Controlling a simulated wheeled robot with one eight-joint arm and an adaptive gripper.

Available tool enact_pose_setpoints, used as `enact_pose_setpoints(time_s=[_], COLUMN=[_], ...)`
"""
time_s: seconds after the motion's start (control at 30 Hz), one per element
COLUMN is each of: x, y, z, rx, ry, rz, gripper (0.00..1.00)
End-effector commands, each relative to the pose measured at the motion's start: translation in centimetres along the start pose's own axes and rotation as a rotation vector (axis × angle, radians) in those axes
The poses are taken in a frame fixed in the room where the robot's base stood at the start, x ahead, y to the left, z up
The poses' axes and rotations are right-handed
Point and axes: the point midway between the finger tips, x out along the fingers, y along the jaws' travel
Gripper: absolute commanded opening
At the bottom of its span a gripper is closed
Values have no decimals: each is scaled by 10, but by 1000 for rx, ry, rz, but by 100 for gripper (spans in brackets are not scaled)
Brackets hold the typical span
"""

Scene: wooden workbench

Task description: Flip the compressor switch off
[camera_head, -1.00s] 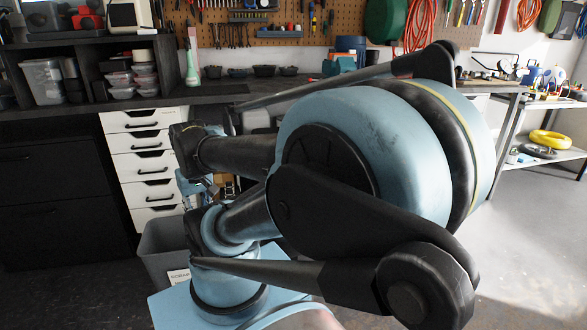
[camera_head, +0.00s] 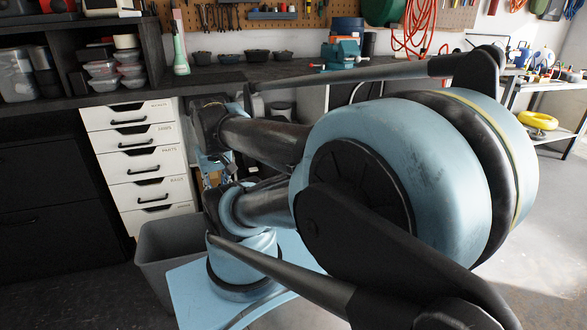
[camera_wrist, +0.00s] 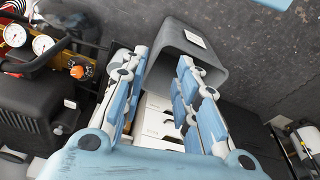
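A grey bin (camera_head: 150,255) stands before the white drawer unit (camera_head: 140,160), under the dark workbench (camera_head: 220,78). The bin also lies beyond my fingertips in the wrist view (camera_wrist: 205,55). A metal shelf with a yellow ring (camera_head: 538,121) stands at right. Floor at right is clear.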

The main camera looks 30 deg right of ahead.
Motion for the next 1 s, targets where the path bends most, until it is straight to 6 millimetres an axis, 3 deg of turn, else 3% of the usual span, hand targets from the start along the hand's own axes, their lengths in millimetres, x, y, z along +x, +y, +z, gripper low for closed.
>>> enact_pose_setpoints(time_s=[0.47,0.77,1.0], x=[-41,-46,-38], y=[58,120,185], z=[-95,-157,-197], rx=[473,803,1066], ry=[-46,-74,-93], rz=[41,70,96], gripper=[28,28,28])
